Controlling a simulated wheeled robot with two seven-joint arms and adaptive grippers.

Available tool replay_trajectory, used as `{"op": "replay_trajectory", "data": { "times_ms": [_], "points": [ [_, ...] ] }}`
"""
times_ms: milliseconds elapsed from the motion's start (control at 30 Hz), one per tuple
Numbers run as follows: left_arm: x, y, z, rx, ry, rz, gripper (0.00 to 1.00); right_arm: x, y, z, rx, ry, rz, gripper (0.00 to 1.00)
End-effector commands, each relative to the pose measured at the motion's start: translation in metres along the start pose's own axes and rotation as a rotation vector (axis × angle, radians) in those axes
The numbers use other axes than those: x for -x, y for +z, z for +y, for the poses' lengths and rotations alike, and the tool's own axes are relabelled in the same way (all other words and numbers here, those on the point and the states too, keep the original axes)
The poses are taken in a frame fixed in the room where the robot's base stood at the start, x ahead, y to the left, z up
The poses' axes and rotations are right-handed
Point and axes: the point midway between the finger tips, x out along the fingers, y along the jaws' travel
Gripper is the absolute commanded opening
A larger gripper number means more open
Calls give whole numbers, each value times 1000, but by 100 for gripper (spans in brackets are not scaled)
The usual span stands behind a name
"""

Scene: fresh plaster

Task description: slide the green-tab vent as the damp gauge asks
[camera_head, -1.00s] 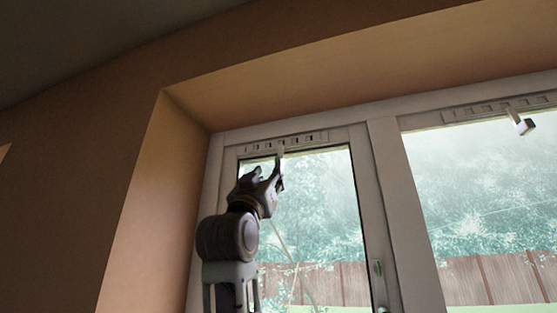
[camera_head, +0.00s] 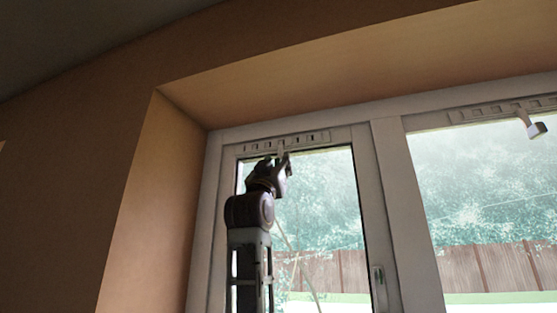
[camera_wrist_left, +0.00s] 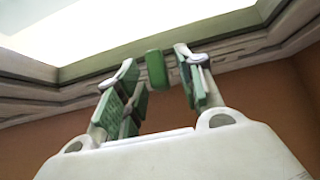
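The left vent (camera_head: 312,137) is a pale slotted strip along the top of the left window frame. In the left wrist view a green tab (camera_wrist_left: 156,70) stands between the two fingers of my left gripper (camera_wrist_left: 158,78). The fingers are open, with a visible gap on each side of the tab. In the head view my left gripper (camera_head: 276,163) is just under the vent and hides part of the tab area. No damp gauge can be made out. My right gripper is not in view.
A second vent (camera_head: 490,112) with a hanging pale tab (camera_head: 537,129) is above the right pane. A window handle (camera_head: 378,277) sits on the frame between the panes. The deep plaster reveal (camera_head: 150,215) borders the window on the left.

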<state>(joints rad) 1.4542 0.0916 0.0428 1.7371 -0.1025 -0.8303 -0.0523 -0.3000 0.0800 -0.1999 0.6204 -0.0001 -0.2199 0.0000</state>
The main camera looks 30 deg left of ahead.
Motion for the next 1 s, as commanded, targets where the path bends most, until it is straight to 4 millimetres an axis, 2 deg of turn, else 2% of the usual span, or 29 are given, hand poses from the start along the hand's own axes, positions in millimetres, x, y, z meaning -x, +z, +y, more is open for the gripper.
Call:
{"op": "replay_trajectory", "data": {
  "times_ms": [200, 567, 833, 867, 1000],
  "points": [
    [-11, 0, 0, 0, 0, -1, 38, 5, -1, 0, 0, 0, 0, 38],
    [-12, 1, 0, 0, 0, -1, 38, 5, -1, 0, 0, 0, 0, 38],
    [-12, 1, 0, 0, 0, -1, 3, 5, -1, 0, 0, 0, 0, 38],
    [-12, 1, 0, 0, 0, -1, 0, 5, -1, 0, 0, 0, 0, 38],
    [-12, 1, 0, 0, 0, -1, 0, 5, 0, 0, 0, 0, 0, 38]
  ]
}}
